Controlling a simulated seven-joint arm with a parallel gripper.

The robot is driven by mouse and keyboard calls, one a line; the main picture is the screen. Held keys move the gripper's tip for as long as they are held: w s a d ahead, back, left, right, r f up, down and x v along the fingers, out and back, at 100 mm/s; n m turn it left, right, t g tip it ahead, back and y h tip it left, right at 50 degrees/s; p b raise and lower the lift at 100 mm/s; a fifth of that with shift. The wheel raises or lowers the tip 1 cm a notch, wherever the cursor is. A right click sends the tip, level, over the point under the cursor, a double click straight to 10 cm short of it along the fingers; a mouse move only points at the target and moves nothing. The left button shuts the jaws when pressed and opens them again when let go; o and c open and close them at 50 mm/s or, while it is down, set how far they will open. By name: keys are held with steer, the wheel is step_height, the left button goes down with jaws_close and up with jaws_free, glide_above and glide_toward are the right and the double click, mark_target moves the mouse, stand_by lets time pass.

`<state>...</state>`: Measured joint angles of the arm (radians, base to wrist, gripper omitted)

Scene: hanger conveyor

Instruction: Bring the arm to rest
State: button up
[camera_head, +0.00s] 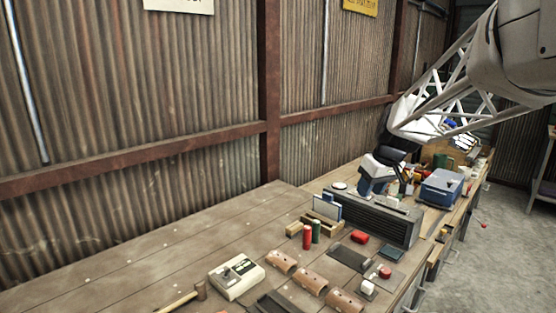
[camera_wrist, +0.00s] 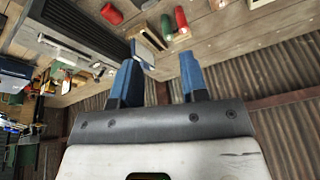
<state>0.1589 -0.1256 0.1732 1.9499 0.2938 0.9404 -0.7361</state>
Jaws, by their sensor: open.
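My gripper (camera_head: 374,188) is over the far part of the workbench in the head view, behind the long dark grey box. It is white with blue fingers. In the wrist view my gripper (camera_wrist: 160,62) has its two blue fingers apart, with nothing held between them. The picture there is turned over, with the bench at the top and the wall below. I cannot tell how far the fingertips are above the bench.
The dark grey box (camera_head: 372,218), a blue toolbox (camera_head: 441,188) and red and green cylinders (camera_head: 312,235) stand near the gripper. A corrugated wall (camera_head: 200,100) runs behind the bench (camera_head: 130,255). The left bench top is mostly clear.

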steer(key=s+a+f+m+h, duration=0.1)
steer(key=s+a+f, duration=0.1)
steer(key=s, duration=0.9)
steer(key=s+a+f+m, duration=0.2)
steer(key=s+f, duration=0.1)
steer(key=s, duration=0.9)
steer(key=s+a+f+m+h, duration=0.1)
steer(key=s+f+m, duration=0.1)
steer(key=s, duration=1)
steer(key=shift+s+a+f+h, duration=0.2)
steer(key=shift+a+h, duration=0.1)
steer(key=shift+a, duration=0.1)
